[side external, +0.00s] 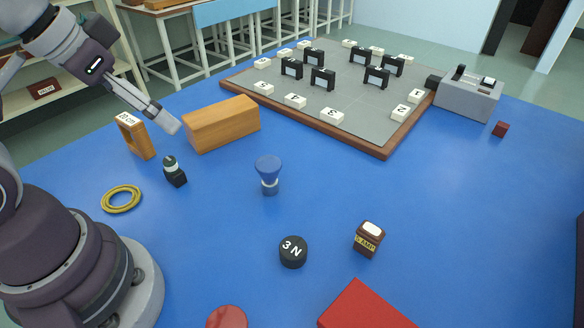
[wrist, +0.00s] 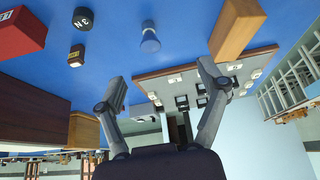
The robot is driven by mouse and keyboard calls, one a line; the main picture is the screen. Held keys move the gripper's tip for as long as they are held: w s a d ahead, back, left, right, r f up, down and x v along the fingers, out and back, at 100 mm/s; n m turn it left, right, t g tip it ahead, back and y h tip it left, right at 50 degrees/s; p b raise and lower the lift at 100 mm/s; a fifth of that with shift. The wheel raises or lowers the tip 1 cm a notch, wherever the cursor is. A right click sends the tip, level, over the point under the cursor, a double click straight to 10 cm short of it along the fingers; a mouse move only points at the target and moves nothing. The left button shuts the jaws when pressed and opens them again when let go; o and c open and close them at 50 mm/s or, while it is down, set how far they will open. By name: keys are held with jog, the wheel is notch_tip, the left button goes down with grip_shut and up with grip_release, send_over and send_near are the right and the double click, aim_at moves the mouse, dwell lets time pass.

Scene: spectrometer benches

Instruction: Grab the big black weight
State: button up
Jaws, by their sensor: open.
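The big black weight (side external: 293,252) is a short black cylinder with "3 N" in white on its top. It stands upright on the blue table, front of centre in the side view. It also shows near the top left of the wrist view (wrist: 83,18). My gripper (side external: 172,124) is raised at the upper left of the side view, well apart from the weight. In the wrist view, its two fingers (wrist: 162,84) are spread with nothing between them.
A blue waisted object (side external: 268,174) and a small brown box (side external: 369,238) stand near the weight. A red box (side external: 362,308) is in front. A wooden block (side external: 222,123), dark banded object (side external: 174,170) and yellow ring (side external: 121,198) are left. A grey board (side external: 350,112) lies behind.

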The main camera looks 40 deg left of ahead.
jog(key=n+g+h, duration=0.1)
jog(key=n+g, duration=0.4)
jog(key=n, duration=1.5)
send_near(293, 247)
jog(key=f, duration=0.7)
jog(key=d+f, duration=0.1)
jog(key=f, duration=0.2)
jog(key=shift+w+f, duration=0.2)
jog(key=shift+w, duration=0.05)
jog(key=shift+c, duration=0.3)
jog(key=c, duration=1.2)
jog(key=shift+r, duration=0.15)
jog(key=shift+c, duration=0.2)
